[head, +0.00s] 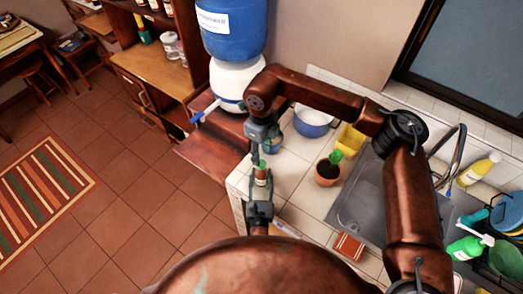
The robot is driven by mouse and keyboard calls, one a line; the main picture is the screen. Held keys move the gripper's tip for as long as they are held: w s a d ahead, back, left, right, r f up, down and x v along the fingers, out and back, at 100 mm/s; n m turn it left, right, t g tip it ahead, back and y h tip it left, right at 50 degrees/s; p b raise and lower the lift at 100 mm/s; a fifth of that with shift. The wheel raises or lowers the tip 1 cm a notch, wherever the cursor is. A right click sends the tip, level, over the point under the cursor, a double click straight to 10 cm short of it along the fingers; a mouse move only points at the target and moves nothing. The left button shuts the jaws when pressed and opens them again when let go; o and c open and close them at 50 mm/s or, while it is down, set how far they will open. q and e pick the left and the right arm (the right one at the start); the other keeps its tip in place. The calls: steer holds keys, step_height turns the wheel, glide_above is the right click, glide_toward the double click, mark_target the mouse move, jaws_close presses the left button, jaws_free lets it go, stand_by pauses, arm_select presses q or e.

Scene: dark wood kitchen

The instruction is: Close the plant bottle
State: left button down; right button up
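The plant bottle (262,178) is a small upright vessel with brown and green in it, near the left edge of the tiled counter. My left gripper (261,197) comes up from the bottom of the view, and its fingers close around the lower part of the bottle. My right gripper (263,153) points down from above, right over the bottle's top. Its fingers hide part of the top. I cannot make out a lid or cork, or whether the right fingers hold one.
A potted plant (327,173), a blue-white bowl (312,122) and a yellow container (350,139) stand on the counter (293,178). The sink (364,207) is to the right. A blue water jug (232,30) on a white dispenser (232,82) stands behind.

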mark_target(262, 163)
step_height(262, 163, up, 2)
steer(key=n, duration=0.3)
steer(key=shift+r+n, duration=0.25)
steer(key=shift+n, duration=0.15)
steer(key=shift+f, duration=4)
steer(key=shift+c, duration=0.4)
jaws_close()
